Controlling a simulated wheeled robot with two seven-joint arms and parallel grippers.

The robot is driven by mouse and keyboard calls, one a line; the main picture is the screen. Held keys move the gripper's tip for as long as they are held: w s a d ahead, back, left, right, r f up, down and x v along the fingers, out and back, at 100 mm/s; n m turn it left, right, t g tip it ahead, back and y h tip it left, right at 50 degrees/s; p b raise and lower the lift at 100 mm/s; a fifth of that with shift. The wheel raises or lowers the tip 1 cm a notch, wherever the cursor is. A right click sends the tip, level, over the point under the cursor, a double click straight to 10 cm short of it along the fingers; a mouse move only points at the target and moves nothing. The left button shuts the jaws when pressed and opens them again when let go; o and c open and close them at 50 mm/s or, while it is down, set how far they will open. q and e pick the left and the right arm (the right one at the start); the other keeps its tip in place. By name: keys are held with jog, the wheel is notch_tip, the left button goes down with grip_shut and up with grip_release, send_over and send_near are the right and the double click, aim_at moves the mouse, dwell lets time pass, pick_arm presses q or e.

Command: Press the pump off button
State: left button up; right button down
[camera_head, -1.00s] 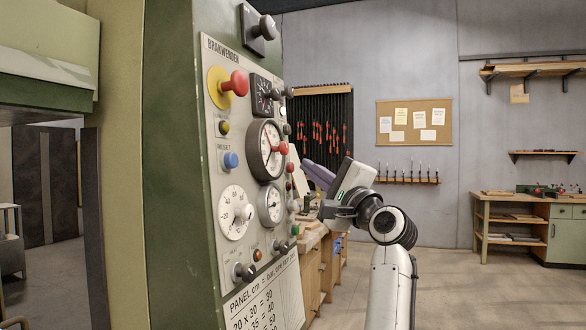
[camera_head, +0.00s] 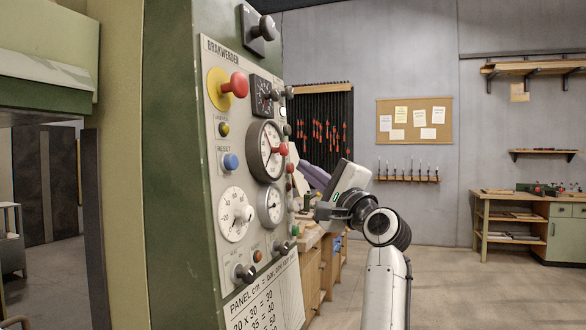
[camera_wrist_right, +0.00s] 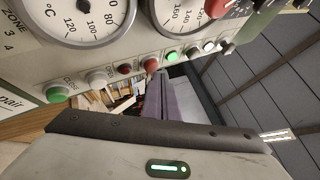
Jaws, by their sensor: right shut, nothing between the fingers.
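The control panel (camera_head: 213,130) of the green press carries a column of small buttons along its right edge. Two red buttons (camera_wrist_right: 125,68) (camera_wrist_right: 150,64) sit side by side in the right wrist view, with a lit green button (camera_wrist_right: 172,56) beside them. Their labels are too small to read, so I cannot tell which is pump off. My right gripper (camera_head: 303,168) has its purple fingers shut and empty, pointing at the panel. In the right wrist view the fingertips (camera_wrist_right: 157,78) are just below the second red button; I cannot tell whether they touch. My left gripper is not in view.
A red knob on a yellow disc (camera_head: 234,85), a blue button (camera_head: 231,161) and gauges (camera_head: 265,150) crowd the panel. A green button (camera_wrist_right: 57,92) and white button (camera_wrist_right: 97,78) are near the fingers. A wooden workbench (camera_head: 312,270) stands behind; the floor at right is clear.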

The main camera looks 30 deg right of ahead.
jog(key=shift+w+a, duration=0.4)
jog(key=shift+w, duration=0.05)
dwell(0.8)
jog(key=shift+s+d+p, duration=0.1)
jog(key=shift+p, duration=0.2)
jog(key=shift+s+d, duration=0.5)
jog(key=shift+s, duration=0.15)
jog(key=shift+d, duration=0.1)
jog(key=s+d, duration=0.3)
jog(key=shift+s+r+p, duration=0.25)
jog(key=shift+s+p, duration=0.1)
jog(key=shift+s, duration=0.05)
dwell(0.4)
